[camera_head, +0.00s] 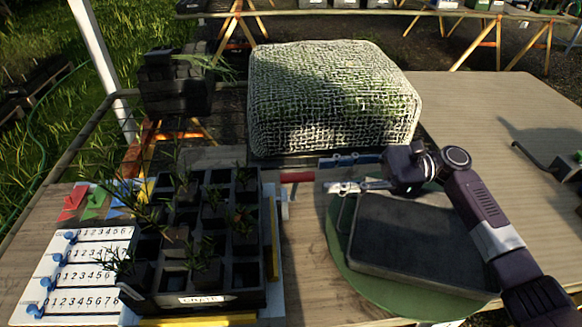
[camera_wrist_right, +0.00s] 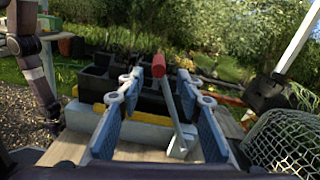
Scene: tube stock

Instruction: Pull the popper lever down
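The popper lever has a red handle (camera_head: 297,177) at the right side of the black cell tray (camera_head: 208,299), which holds several seedlings. In the right wrist view the red handle (camera_wrist_right: 158,61) tops a grey lever arm (camera_wrist_right: 178,115) that stands up, slightly tilted. My right gripper (camera_head: 325,174) is open, its two blue-padded fingers pointing left toward the handle. In the right wrist view the gripper (camera_wrist_right: 160,88) has the handle showing between and beyond its fingers; I cannot tell if they touch. My left gripper is not in view.
A mesh-covered block (camera_head: 333,98) stands behind the right gripper. A dark flat tray (camera_head: 425,235) lies on a green round mat (camera_head: 375,290) below my right arm. A numbered slider board (camera_head: 85,265) lies left of the cell tray. The table at right is mostly bare.

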